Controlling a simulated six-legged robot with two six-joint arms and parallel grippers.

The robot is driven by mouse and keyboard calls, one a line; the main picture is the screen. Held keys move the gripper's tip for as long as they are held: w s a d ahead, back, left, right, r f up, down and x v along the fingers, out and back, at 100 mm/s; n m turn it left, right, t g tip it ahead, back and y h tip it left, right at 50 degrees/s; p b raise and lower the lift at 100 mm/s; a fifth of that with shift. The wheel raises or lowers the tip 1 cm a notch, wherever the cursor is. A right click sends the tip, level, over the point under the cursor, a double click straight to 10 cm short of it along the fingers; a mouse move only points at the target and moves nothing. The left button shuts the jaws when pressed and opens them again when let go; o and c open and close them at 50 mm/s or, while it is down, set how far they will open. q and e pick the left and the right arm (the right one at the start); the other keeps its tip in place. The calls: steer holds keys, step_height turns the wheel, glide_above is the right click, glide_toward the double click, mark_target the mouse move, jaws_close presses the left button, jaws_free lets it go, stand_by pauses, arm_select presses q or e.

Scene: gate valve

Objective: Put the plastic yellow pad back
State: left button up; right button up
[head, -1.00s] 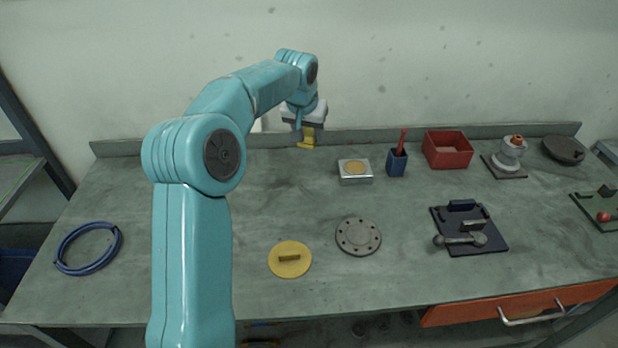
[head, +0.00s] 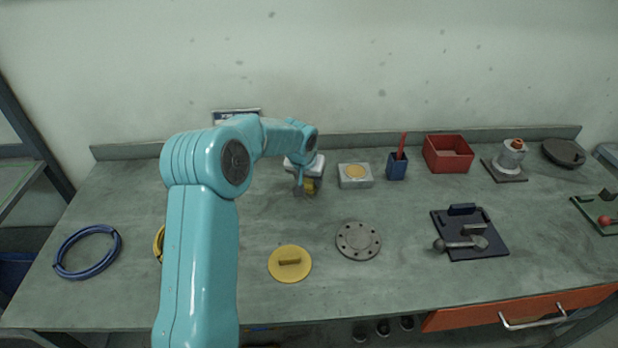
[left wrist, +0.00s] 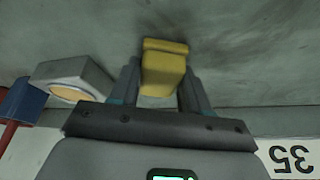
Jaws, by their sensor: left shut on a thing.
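My left gripper (head: 307,190) is shut on a small yellow pad (head: 311,185), held over the table left of the metal box. In the left wrist view the yellow pad (left wrist: 163,70) is a blocky piece with a wider far edge, between the two fingers of my left gripper (left wrist: 160,88). The gripper partly hides the pad in the head view. I cannot tell whether the pad touches the table. My right gripper is not in view.
Right of the gripper stand a metal box (head: 355,175) with a round yellowish top and a blue holder (head: 396,166). A yellow disc with a handle (head: 290,263) and a grey flange (head: 358,240) lie nearer. A blue ring (head: 88,252) lies left.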

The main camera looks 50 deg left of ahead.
arm_select(q)
steer(key=shift+f, duration=0.1)
steer(key=shift+f+b, duration=0.15)
steer(key=shift+b, duration=0.15)
steer(key=o, duration=1)
steer(key=shift+s+r, duration=0.1)
steer(key=shift+r, duration=0.5)
steer(key=v, duration=1.1)
steer(key=shift+s+r, duration=0.1)
steer(key=shift+r, duration=0.05)
